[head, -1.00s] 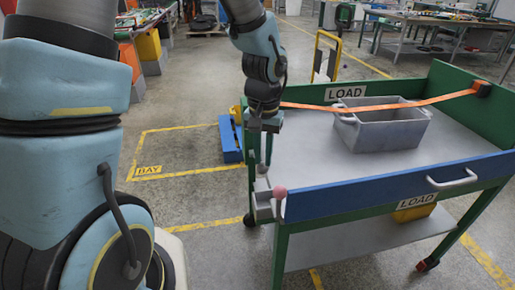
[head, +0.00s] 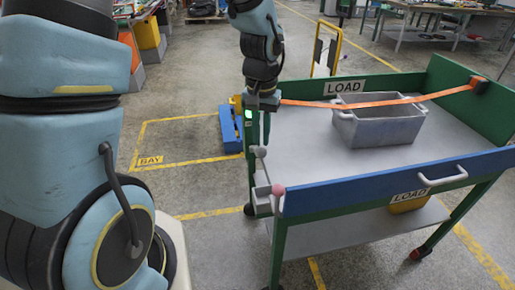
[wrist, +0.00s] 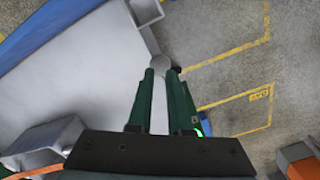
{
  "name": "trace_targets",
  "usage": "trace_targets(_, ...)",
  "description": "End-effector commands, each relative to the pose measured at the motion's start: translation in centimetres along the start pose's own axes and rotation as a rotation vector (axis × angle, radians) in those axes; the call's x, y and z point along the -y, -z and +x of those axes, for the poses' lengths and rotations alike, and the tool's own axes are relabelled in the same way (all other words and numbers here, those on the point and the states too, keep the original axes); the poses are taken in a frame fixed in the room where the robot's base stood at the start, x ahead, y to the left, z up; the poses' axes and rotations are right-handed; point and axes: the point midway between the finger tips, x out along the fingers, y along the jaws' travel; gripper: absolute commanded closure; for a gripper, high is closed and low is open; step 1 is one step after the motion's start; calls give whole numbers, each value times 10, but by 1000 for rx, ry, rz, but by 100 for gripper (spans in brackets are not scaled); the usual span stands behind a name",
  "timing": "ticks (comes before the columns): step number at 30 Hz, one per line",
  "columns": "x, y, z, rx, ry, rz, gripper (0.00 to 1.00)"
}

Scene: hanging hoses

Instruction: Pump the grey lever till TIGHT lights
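The fingers hide part of the lever. A small green light (head: 248,114) glows at the cart's left side, just left of my fingers; it also shows in the wrist view (wrist: 199,130). No TIGHT label can be read.
An orange strap (head: 390,103) runs across a grey crate (head: 375,131) on the cart (head: 320,165). A pink knob (head: 278,190) sits at the near corner. A blue box (head: 231,130) stands behind on the floor.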

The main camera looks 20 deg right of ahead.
Motion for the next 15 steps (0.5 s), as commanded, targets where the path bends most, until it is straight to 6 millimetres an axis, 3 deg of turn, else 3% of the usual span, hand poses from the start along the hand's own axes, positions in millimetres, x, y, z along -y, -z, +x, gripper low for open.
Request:
trace_targets(9, 0, 0, -1, 0, 0, 0, 82)
trace_targets(15, 0, 0, -17, -1, 0, 1, 82)
